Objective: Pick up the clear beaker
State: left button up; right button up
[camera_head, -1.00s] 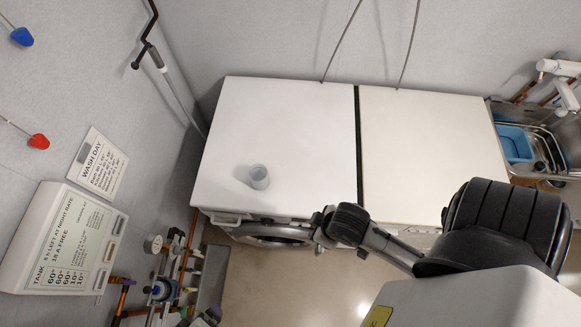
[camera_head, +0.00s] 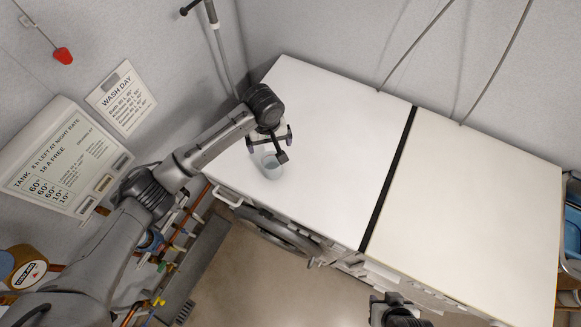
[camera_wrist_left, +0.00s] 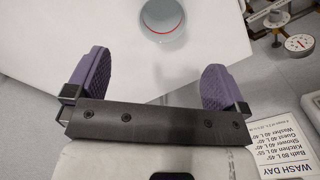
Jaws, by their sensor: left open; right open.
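The clear beaker (camera_head: 271,166) stands upright on the left white worktop (camera_head: 318,170), near its front left corner. In the left wrist view the beaker (camera_wrist_left: 162,20) shows a reddish line inside and is cut off by the top edge. My left gripper (camera_head: 269,146) is open above the worktop, close to the beaker. Its purple finger pads (camera_wrist_left: 155,75) are spread wide, and the beaker lies beyond them, roughly in line with the gap and not between them. My right gripper (camera_head: 393,303) is low at the bottom edge, away from the beaker, and its fingers are hard to make out.
A dark gap (camera_head: 388,180) parts the left worktop from the cream right one (camera_head: 470,210), both bare otherwise. Pipes and valves (camera_head: 180,235) crowd the left wall below a tank panel (camera_head: 65,160). A blue basin (camera_head: 573,235) shows at the right edge.

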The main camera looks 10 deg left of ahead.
pick_arm(q)
notch_tip(320, 180, down, 8)
jog(key=shift+f, duration=0.1)
send_over(272, 168)
jog(key=shift+f+p, duration=0.4)
jog(key=shift+f, duration=2.2)
jog(key=shift+c, duration=0.4)
jog(key=c, duration=0.9)
